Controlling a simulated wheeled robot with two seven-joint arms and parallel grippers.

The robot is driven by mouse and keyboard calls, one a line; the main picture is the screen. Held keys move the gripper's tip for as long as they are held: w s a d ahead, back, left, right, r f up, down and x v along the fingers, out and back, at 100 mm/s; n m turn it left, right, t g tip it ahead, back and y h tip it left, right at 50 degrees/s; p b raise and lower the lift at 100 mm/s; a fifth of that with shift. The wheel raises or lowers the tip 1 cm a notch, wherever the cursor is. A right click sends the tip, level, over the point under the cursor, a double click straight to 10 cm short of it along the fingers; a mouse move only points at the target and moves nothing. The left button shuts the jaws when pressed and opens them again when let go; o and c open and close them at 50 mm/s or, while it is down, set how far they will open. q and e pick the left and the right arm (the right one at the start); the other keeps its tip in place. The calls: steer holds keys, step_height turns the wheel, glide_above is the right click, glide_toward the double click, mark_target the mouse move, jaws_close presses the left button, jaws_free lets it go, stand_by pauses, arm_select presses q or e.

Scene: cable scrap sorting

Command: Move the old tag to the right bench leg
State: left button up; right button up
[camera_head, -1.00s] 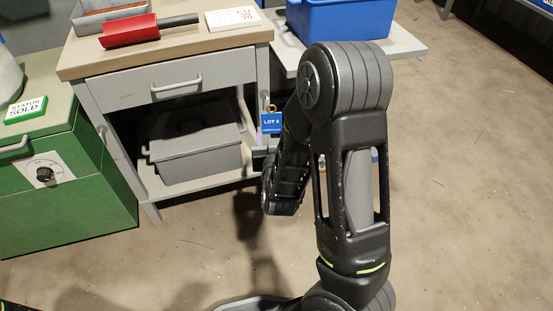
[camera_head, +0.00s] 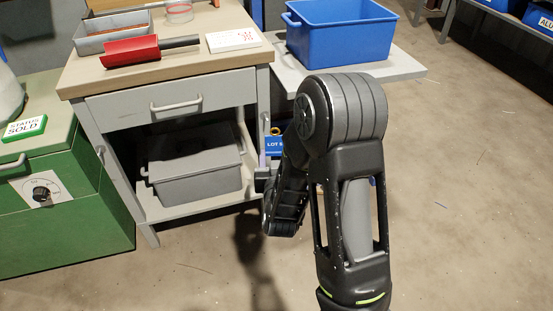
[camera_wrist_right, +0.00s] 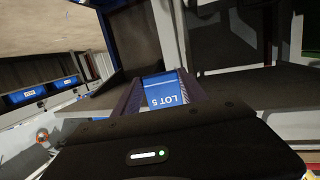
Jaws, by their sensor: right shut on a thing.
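A blue tag (camera_head: 274,144) marked "LOT 5", with a brass-coloured ring on top, is upright beside the bench's right front leg (camera_head: 263,97). Whether it touches the leg is unclear. My right gripper (camera_head: 265,165) is shut on the tag, one finger showing along its left side. My own arm hides the tag's right edge. In the right wrist view the tag (camera_wrist_right: 166,93) sits between the two fingers of the right gripper (camera_wrist_right: 163,84), its lettering upside down. My left gripper is not in view.
The wooden-topped bench (camera_head: 235,68) carries a red scoop (camera_head: 130,52), a grey tray and a white card. A grey bin (camera_head: 195,168) stands on its lower shelf. A blue bin (camera_head: 340,35) is on the side shelf. A green cabinet (camera_head: 65,220) stands left. Floor at right is clear.

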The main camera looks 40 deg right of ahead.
steer(key=shift+w+d+f+b, duration=0.1)
steer(key=shift+w+d, duration=0.3)
steer(key=shift+w, duration=0.75)
steer(key=shift+w+d+f+b, duration=0.15)
steer(key=shift+w+d, duration=0.25)
steer(key=shift+w, duration=0.7)
steer(key=shift+w+d+f+b, duration=0.1)
steer(key=shift+w+d, duration=0.3)
steer(key=shift+w, duration=0.75)
steer(key=shift+c, duration=0.5)
steer(key=shift+w+d+f+b, duration=0.2)
steer(key=shift+w+f+b, duration=0.25)
steer(key=shift+w+b, duration=0.2)
steer(key=o, duration=1.1)
steer(key=shift+o, duration=0.2)
steer(key=shift+s, duration=0.1)
